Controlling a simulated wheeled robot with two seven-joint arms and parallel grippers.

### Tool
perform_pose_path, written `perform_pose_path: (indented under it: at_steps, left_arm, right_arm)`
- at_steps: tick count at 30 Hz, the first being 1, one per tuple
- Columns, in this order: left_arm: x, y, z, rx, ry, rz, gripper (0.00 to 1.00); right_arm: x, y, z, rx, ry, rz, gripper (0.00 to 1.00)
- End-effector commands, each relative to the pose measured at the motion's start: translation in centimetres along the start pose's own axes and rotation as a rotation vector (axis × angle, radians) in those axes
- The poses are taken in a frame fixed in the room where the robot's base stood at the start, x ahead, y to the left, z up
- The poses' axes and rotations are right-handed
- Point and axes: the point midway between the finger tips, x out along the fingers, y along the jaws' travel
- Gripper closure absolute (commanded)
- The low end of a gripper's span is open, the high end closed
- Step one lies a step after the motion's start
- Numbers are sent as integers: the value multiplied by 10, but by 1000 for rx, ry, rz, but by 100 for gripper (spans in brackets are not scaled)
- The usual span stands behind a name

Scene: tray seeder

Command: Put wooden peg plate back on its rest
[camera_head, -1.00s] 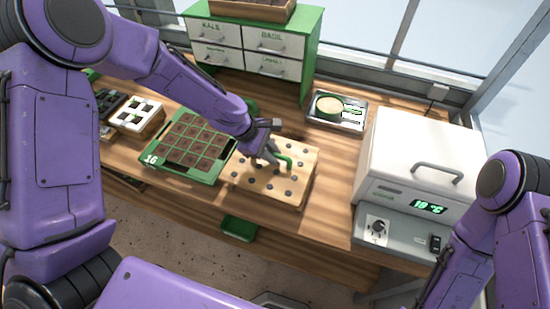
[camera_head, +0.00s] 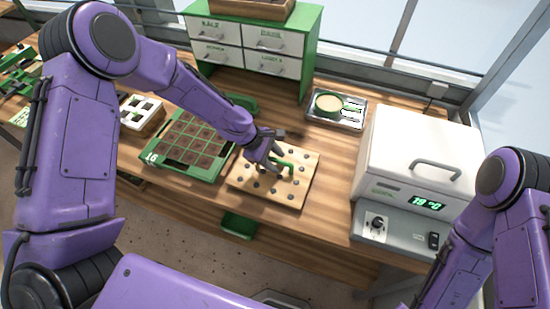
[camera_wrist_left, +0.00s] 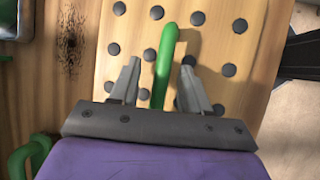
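The wooden peg plate (camera_head: 300,185), pale with dark round pegs and a green handle (camera_head: 287,166), lies flat on the bench right of the seed tray. Whether a rest lies under it I cannot tell. My left gripper (camera_head: 275,167) is at the handle, above the plate. In the left wrist view, the gripper (camera_wrist_left: 160,82) is open. Its two fingers stand on either side of the green handle (camera_wrist_left: 163,60), with a gap on each side. The plate (camera_wrist_left: 222,40) fills most of that view. My right gripper is out of view; only its arm shows at the right.
The green seed tray (camera_head: 180,169) marked 16 sits left of the plate. A white incubator-like box (camera_head: 415,150) stands at the right. A metal tray (camera_head: 350,123) with a round green sieve lies behind. A drawer cabinet (camera_head: 320,45) is at the back. Bare bench lies right of the plate.

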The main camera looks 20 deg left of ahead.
Motion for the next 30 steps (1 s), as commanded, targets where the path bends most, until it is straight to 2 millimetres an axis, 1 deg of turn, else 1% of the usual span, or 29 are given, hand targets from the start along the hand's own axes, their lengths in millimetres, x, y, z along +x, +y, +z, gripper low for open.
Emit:
perform_pose_path:
  at_steps: [6,9,10,11,14,18,21,25,30]
  left_arm:
    - [-1,0,0,0,0,0,54]
    - [-10,3,5,2,1,0,54]
    - [-13,2,3,2,1,1,54]
    - [-18,2,3,2,1,2,54]
    - [-44,3,3,3,1,5,54]
    - [-82,3,3,4,1,5,54]
    - [-104,2,3,1,0,3,54]
    - [-121,2,3,0,0,1,54]
    - [-126,1,3,0,0,-2,54]
  right_arm:
    - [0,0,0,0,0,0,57]
    - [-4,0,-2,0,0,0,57]
    - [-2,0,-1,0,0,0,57]
    - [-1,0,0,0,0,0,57]
    - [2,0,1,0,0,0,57]
    - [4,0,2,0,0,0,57]
    - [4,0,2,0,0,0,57]
    - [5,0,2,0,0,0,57]
    - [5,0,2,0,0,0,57]
